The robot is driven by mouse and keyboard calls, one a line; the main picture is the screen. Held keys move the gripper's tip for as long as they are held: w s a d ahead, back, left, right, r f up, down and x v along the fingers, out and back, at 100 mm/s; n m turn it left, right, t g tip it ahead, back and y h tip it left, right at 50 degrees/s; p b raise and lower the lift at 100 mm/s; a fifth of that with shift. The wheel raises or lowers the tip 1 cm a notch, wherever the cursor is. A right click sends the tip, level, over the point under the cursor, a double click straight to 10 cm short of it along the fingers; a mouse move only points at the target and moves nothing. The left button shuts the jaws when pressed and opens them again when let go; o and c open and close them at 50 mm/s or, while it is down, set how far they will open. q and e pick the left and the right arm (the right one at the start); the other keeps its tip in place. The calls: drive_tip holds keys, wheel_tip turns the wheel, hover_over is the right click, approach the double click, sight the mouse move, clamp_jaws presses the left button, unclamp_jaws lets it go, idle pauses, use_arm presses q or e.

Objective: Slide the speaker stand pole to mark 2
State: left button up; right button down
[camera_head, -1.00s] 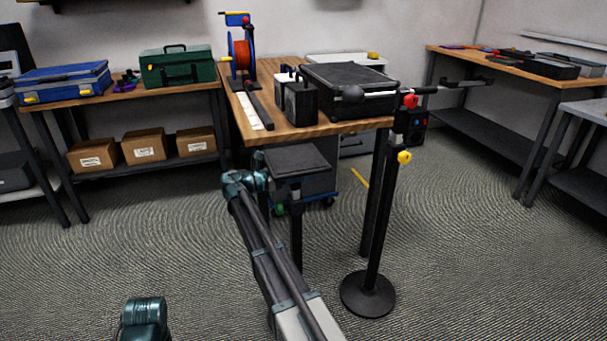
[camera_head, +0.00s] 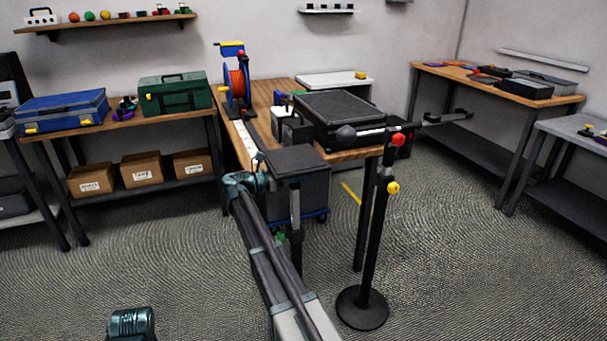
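The stand pole (camera_head: 372,235) is black and upright on a round black base (camera_head: 362,308), at the front right of the middle table. It carries a red knob (camera_head: 398,140) near its top and a yellow knob (camera_head: 393,188) below that. No numbered mark can be read on it. A long arm of mine, seemingly the right, reaches up from the bottom middle to a teal joint (camera_head: 245,182), left of the pole and apart from it. Its fingers cannot be made out. Only a teal part of my other arm shows at the bottom left; its gripper is out of view.
Other tables stand left and right. The floor right of the pole is clear.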

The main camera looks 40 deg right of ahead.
drive_tip(key=shift+w, duration=0.1)
drive_tip(key=shift+c, duration=2.4)
unclamp_jaws()
drive_tip(key=shift+a, duration=0.1)
drive_tip(key=v, duration=1.3)
drive_tip(key=shift+a, duration=0.35)
drive_tip(key=shift+w, duration=0.1)
drive_tip(key=s+a+m+t+y+p, duration=0.3)
drive_tip(key=s+a+m+y+p, duration=0.8)
drive_tip(key=s+a+y+p, duration=0.5)
drive_tip(key=s+a+p, duration=0.6)
drive_tip(key=s+a, duration=0.8)
drive_tip(key=a, duration=0.1)
drive_tip(key=shift+a+r+m+t, duration=0.25)
drive_tip(key=shift+r+m+t, duration=0.05)
drive_tip(key=shift+r+t, duration=0.1)
